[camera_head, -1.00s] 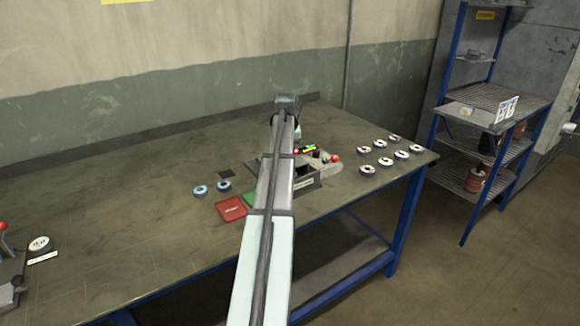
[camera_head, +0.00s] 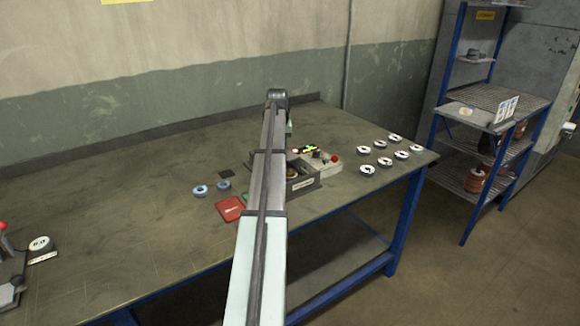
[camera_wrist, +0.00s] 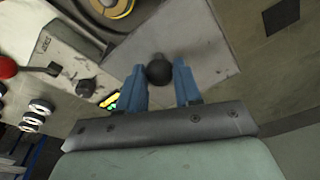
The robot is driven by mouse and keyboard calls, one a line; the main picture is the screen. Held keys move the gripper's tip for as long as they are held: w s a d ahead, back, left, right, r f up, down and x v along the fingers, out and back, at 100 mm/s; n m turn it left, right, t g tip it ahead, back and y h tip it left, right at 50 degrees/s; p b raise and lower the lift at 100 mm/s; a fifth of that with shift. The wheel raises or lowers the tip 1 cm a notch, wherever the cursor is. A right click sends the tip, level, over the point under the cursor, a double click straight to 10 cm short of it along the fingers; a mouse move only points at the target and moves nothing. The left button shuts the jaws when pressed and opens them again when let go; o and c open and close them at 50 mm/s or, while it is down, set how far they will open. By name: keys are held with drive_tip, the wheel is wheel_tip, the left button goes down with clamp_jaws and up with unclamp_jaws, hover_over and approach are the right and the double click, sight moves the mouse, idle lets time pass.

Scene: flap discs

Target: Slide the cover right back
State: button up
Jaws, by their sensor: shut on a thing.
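In the wrist view the cover (camera_wrist: 205,42) is a flat grey plate with a round black knob (camera_wrist: 159,69). My gripper (camera_wrist: 160,82) has its two blue fingers on either side of the knob and is shut on it. Beside the plate's left edge, the box's opening shows a round yellow-rimmed disc (camera_wrist: 112,6). In the head view the grey box (camera_head: 303,183) stands right of my arm, with its opening partly in sight. My arm hides the cover and the fingers there.
A grey unit with a red knob (camera_head: 334,150) adjoins the box. Several white-topped discs (camera_head: 383,161) lie to the right.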

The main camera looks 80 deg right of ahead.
drive_tip(key=shift+w+d, duration=1.1)
drive_tip(key=shift+w, duration=0.05)
drive_tip(key=o, duration=0.8)
drive_tip(key=shift+r, duration=0.1)
wheel_tip(320, 180, up, 8)
drive_tip(key=shift+w, duration=0.1)
idle(0.3)
